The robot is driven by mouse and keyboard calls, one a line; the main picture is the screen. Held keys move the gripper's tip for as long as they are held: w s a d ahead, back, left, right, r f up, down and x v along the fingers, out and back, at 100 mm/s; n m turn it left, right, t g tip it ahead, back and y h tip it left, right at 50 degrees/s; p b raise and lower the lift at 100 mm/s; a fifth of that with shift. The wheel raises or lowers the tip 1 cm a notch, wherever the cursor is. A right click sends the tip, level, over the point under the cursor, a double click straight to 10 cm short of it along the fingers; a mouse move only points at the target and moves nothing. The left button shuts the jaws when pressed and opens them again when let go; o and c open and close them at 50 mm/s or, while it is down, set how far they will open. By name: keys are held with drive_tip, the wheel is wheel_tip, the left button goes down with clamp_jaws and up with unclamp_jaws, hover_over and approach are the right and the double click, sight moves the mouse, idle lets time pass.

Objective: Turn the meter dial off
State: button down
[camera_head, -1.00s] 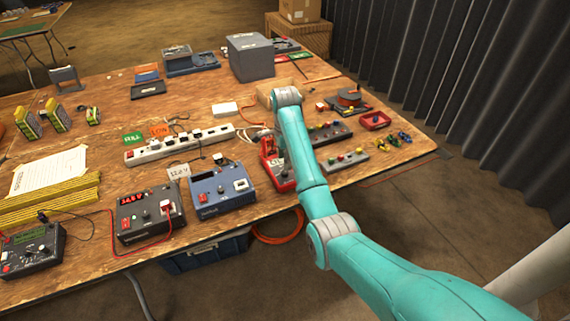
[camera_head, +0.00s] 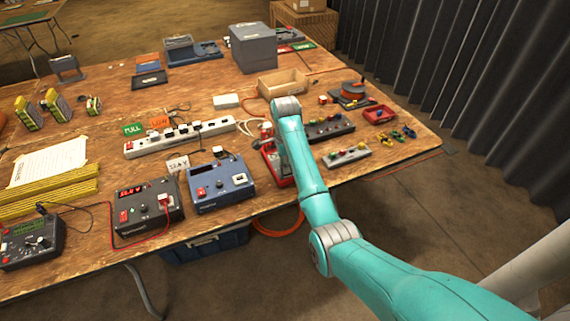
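The meter (camera_head: 32,243) is a dark box with a greenish display and a round dial (camera_head: 43,242), at the near left corner of the table. A red lead runs from it. I cannot read the dial's setting at this size.
A dark power unit (camera_head: 147,210) with a red display and a blue unit (camera_head: 220,187) stand along the front edge. A white power strip (camera_head: 180,138) lies behind them. Yellow-striped bars (camera_head: 50,195) and a paper sheet (camera_head: 48,160) lie behind the meter.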

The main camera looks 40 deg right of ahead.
drive_tip(key=shift+n, duration=0.5)
drive_tip(key=n, duration=0.6)
drive_tip(key=shift+n, duration=0.3)
drive_tip(key=n, duration=0.3)
drive_tip(key=shift+n, duration=0.3)
drive_tip(key=n, duration=0.3)
drive_tip(key=shift+n, duration=0.3)
drive_tip(key=n, duration=0.9)
